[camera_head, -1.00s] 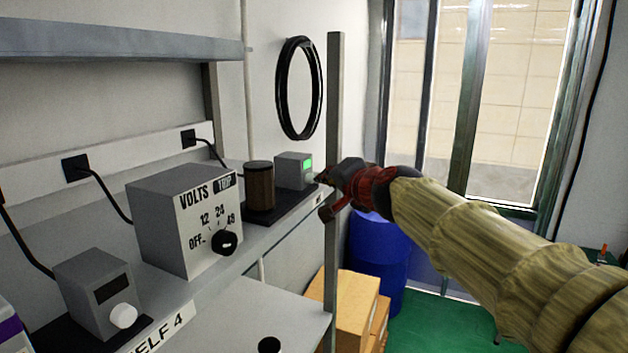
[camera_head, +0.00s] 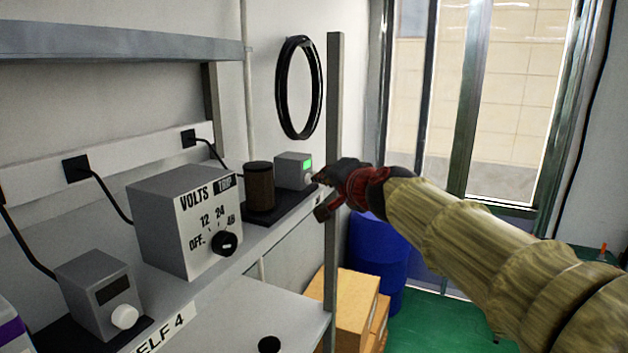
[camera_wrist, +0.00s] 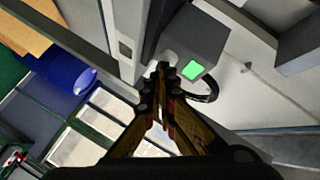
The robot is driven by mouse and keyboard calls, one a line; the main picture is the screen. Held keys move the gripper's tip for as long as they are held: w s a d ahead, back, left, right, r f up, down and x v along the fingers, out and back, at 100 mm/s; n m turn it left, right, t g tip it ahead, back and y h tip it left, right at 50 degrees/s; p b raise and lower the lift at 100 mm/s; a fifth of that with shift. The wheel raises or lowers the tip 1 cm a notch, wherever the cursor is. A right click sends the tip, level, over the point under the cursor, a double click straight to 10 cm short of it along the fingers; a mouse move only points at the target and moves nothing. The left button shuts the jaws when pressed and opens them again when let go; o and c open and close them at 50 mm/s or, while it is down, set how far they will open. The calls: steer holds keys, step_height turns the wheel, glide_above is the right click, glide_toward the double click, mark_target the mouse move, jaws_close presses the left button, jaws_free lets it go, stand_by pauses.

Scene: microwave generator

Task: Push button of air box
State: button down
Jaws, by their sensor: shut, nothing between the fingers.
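The air box is the small grey box (camera_head: 290,168) with a lit green display (camera_head: 308,164) at the far end of the shelf. In the wrist view, the box (camera_wrist: 197,42) and its green display (camera_wrist: 192,69) are at the upper middle. A pale round button (camera_wrist: 170,58) on the box face sits beside the display, partly covered by my fingertips. My gripper (camera_wrist: 163,72) is shut and empty, its tips close to the button; I cannot tell whether they touch. In the head view, my gripper (camera_head: 317,184) is just right of the box face.
A brown cylinder (camera_head: 259,187) stands left of the air box. A grey volts box (camera_head: 182,222) and another knobbed box (camera_head: 92,285) stand nearer on the shelf. A grey upright post (camera_head: 334,120) rises beside my gripper. Cardboard boxes (camera_head: 342,312) and a blue barrel (camera_head: 377,260) are below.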

steer(key=shift+a, duration=0.15)
stand_by(0.3)
steer(key=shift+s+d+b, duration=0.3)
steer(key=shift+d+b, duration=0.45)
steer(key=shift+d, duration=0.15)
steer(key=s+d+b, duration=0.2)
steer(key=d+b, duration=0.3)
steer(key=shift+d, duration=0.35)
